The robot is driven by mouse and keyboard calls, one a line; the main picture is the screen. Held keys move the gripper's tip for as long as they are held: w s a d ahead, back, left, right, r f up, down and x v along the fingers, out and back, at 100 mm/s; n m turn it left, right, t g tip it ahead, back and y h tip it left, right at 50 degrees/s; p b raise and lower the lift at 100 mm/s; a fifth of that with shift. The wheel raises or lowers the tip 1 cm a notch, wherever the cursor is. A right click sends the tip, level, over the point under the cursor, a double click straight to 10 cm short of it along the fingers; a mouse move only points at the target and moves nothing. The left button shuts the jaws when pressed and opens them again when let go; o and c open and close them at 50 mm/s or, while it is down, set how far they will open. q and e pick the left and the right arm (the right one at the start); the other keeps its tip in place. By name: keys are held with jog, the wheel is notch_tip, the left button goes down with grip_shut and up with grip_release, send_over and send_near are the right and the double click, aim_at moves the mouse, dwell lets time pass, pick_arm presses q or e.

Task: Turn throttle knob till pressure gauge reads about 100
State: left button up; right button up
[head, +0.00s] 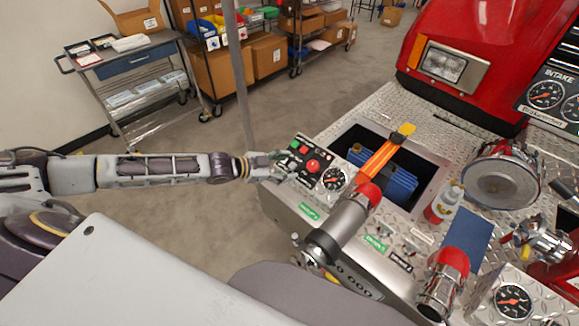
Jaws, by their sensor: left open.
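A red round knob (313,166) stands on a dark control panel at the near left corner of the metal bumper; it looks like the throttle knob. A small round black gauge (334,179) sits just right of it. Its needle is too small to read. My left arm reaches in from the left, and my left gripper (277,163) is open at the panel's left edge, just left of the red knob. It appears apart from the knob, though I cannot tell the exact gap. No right gripper shows.
A yellow-orange strap (385,155) crosses an open bay with blue hose. A capped pipe (345,215) stands near the panel. A bottle (444,203), another gauge (513,301) and the intake panel (553,95) are to the right. A steel cart (130,70) stands behind on open floor.

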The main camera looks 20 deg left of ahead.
pick_arm(q)
jog(key=shift+s+a+r, duration=0.15)
jog(key=shift+s+r, duration=0.05)
jog(key=shift+s, duration=0.1)
dwell(0.6)
